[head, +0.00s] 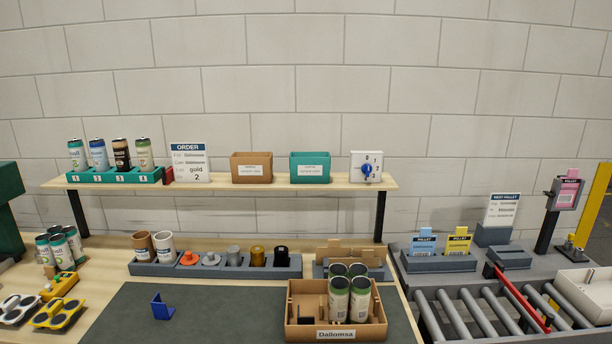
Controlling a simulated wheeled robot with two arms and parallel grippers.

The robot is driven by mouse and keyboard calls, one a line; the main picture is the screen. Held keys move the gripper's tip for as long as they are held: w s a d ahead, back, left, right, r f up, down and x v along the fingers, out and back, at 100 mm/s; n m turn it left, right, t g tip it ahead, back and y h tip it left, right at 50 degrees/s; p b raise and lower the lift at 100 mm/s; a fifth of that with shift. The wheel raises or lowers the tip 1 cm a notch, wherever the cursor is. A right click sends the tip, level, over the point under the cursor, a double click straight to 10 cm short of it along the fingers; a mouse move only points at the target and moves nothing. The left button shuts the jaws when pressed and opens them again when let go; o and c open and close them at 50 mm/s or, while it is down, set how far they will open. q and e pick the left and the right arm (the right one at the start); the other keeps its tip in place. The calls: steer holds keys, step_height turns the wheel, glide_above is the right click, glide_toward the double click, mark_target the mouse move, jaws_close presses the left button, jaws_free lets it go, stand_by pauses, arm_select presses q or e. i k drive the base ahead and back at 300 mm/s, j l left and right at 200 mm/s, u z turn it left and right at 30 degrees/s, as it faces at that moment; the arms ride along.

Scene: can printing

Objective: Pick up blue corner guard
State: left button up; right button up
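The blue corner guard (162,307) is a small L-shaped piece. It stands on the dark grey mat (215,318), left of the cardboard box. Nothing touches it. The cardboard box (303,331), labelled "Dallomsa", holds several green-and-white cans (361,300) on its right side and a black piece (305,320) on its left side that looks like another corner guard. Neither of my grippers shows in the head view.
A grey rack (141,268) with cups and coloured parts lies behind the mat. A shelf (215,185) with cans, an order sign and bins is above. Yellow tools (57,314) lie left. A roller conveyor (466,316) is right. The mat around the guard is clear.

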mark_target(159, 311)
steer(key=i+j+u, duration=0.4)
steer(key=i+j, duration=0.4)
